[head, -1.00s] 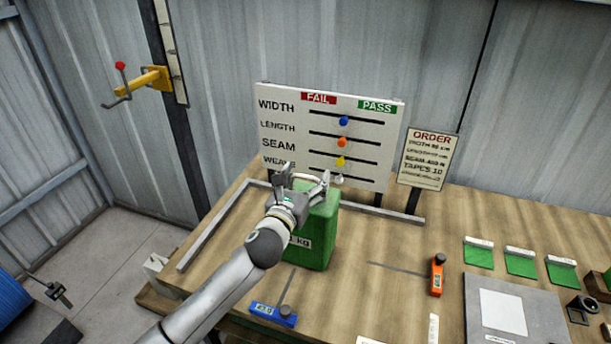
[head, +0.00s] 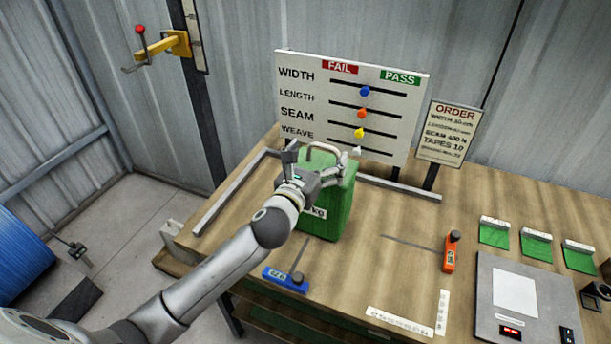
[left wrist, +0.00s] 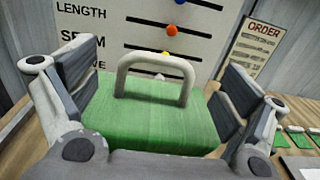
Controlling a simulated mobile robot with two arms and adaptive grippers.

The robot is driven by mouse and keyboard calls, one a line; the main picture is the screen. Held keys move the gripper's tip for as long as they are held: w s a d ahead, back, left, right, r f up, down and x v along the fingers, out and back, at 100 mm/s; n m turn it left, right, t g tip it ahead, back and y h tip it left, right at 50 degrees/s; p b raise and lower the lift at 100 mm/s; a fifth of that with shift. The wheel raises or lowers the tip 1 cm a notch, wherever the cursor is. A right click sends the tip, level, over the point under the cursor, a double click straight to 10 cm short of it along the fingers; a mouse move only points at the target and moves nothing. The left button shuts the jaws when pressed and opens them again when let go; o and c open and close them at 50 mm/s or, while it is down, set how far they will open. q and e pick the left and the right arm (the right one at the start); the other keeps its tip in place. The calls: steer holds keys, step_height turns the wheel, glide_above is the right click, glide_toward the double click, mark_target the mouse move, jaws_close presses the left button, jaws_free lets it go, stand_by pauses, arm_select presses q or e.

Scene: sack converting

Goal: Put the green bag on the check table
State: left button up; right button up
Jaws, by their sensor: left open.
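The green bag (head: 336,212) stands upright on the wooden table (head: 395,272), in front of the check board. It is a blocky bag with a pale loop handle on top and a white label ending in "kg", partly hidden by my arm. My left gripper (head: 315,163) is open at the top of the bag. In the left wrist view the handle (left wrist: 155,66) rises between the two spread fingers, apart from both. The bag's green top (left wrist: 150,125) fills the space between them. My right gripper is not in view.
Behind the bag stands the FAIL/PASS board (head: 345,105) with coloured sliders, and an order sign (head: 447,133). A metal rail (head: 235,190) borders the table's left and back. A blue gauge (head: 286,279) lies in front, an orange gauge (head: 450,252) to the right, then a grey plate (head: 490,325).

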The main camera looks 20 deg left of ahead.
arm_select(q)
steer(key=s+b, duration=0.1)
steer(key=s, duration=0.7)
steer(key=shift+s+a, duration=0.25)
steer(key=shift+s, duration=0.1)
